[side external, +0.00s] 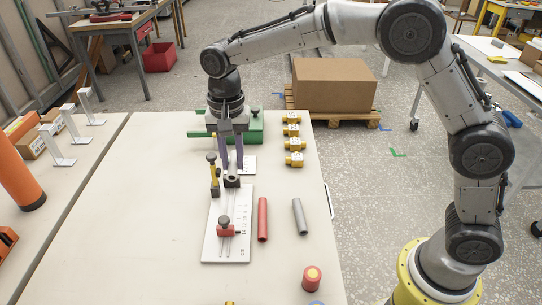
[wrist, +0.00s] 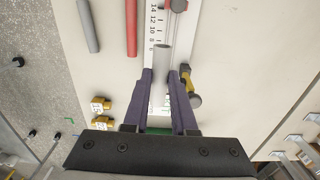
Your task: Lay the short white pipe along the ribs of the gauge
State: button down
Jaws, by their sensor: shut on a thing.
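My gripper (side external: 232,166) points down over the far end of the white gauge (side external: 232,245). Its purple fingers are shut on a short, light grey-white pipe (wrist: 163,60), seen end-on in the side view (side external: 232,181). The pipe runs roughly along the gauge's length, over the plate in the wrist view. Whether it touches the ribs I cannot tell. The gauge has a printed scale, long ribs, a red slider with a dark knob (side external: 226,229) at the near end, and a yellow-and-black upright clamp (side external: 214,178) close beside my fingers on the left.
A red pipe (side external: 263,219) and a grey pipe (side external: 300,216) lie right of the gauge. Several yellow blocks (side external: 294,144) line the far right edge. A green vise-like tool (side external: 245,128) stands behind my gripper. A red cylinder (side external: 312,278) stands near the front.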

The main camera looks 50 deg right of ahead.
send_over(230, 205)
notch_tip(230, 205, down, 5)
jog(key=shift+f, duration=0.2)
jog(key=shift+f, duration=0.1)
jog(key=shift+f, duration=3.35)
jog(key=c, duration=0.6)
grip_release()
jog(key=shift+c, duration=0.2)
jog(key=shift+r, duration=0.1)
